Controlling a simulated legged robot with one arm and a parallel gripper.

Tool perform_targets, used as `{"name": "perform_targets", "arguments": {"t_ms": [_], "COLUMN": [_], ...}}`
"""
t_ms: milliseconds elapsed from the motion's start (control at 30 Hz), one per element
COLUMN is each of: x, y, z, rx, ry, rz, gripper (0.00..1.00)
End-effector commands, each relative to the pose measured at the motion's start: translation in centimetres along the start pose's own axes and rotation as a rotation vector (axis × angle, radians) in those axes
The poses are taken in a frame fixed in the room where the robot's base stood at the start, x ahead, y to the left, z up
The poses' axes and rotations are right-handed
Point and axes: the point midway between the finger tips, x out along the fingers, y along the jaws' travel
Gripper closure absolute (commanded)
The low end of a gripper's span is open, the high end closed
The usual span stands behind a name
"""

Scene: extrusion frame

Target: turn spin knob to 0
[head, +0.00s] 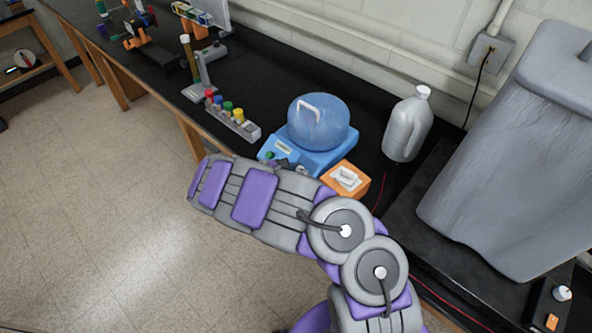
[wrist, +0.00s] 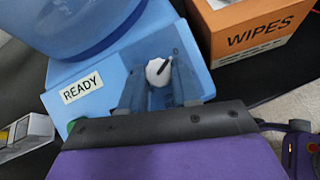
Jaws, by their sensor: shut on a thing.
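The spin knob (wrist: 158,73) is white with a dark pointer mark and sits on the front face of a blue machine (wrist: 197,72) in the wrist view. The pointer slants toward the upper right of that picture. My gripper (wrist: 158,88) has one finger on each side of the knob and is shut on it. The fingers partly cover the knob's surround, and I cannot read any scale numbers. A white READY label (wrist: 82,88) is left of the knob. In the head view the blue machine (head: 325,158) stands on the black bench, its front partly hidden by my arm.
A clear blue dome (head: 318,122) tops the machine. An orange WIPES box (head: 347,180) stands close to its right, with a grey jug (head: 407,125) behind. A rack of colored-cap tubes (head: 232,120) is at the left. A large grey covered object (head: 515,165) fills the right.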

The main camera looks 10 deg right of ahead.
Motion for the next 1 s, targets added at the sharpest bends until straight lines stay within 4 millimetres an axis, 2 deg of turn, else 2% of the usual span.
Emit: {"name": "perform_targets", "arguments": {"t_ms": [567,600,833,1000], "x": [-0.14,-0.14,-0.07,0.02], "y": [0.28,0.28,0.18,0.11], "z": [0.14,0.14,0.08,0.09], "rx": [-0.027,-0.027,-0.027,-0.026], "ry": [-0.003,-0.003,-0.002,-0.001], "rz": [0.024,0.024,0.021,0.020], "gripper": [1.00,0.66,0.44,0.44]}}
